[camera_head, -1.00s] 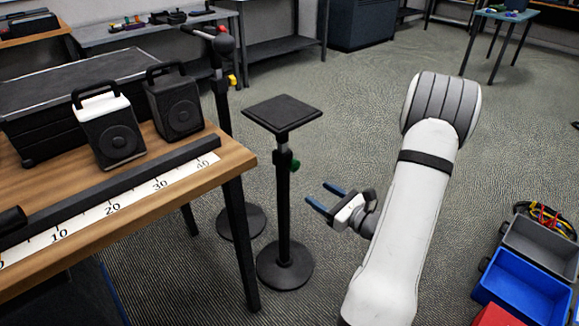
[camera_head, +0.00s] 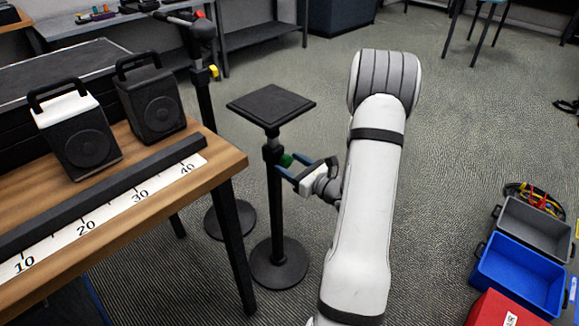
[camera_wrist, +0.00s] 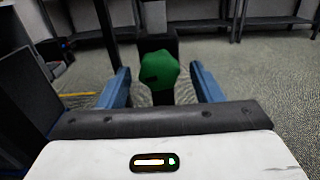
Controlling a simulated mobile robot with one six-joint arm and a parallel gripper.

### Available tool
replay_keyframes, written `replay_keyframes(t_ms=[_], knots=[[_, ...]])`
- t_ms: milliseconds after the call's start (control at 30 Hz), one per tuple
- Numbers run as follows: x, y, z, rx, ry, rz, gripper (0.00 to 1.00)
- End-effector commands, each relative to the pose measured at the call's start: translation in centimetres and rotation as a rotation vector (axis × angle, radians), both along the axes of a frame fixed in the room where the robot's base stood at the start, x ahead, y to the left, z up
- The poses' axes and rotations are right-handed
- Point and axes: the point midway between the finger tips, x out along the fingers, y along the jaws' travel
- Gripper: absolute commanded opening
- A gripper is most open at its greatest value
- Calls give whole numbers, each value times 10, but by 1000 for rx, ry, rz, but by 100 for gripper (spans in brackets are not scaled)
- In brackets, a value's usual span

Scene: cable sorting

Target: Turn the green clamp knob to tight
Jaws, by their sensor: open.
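The green clamp knob (camera_head: 286,160) sits on the upright pole of a black stand (camera_head: 278,205) with a flat square top plate (camera_head: 271,104). My gripper (camera_head: 288,168) is level with the knob in the head view, its blue fingers pointing at the pole. In the wrist view the green knob (camera_wrist: 159,70) lies between the two open blue fingers (camera_wrist: 160,88), roughly centred. There is a gap between the knob and each finger. The knob's tight or loose setting cannot be read.
A wooden table (camera_head: 228,160) with two speakers and a ruler strip stands left of the stand. A second stand (camera_head: 207,100) with a yellow clamp is behind it. Blue (camera_head: 517,277), grey and red bins lie at the lower right. Carpet between is clear.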

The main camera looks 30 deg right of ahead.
Motion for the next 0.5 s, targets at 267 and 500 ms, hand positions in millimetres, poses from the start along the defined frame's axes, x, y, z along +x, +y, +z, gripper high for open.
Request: replay_keyframes(t_ms=[267,500], knots=[[3,2,0,0,0,1,60],[3,2,0,0,0,2,42]])
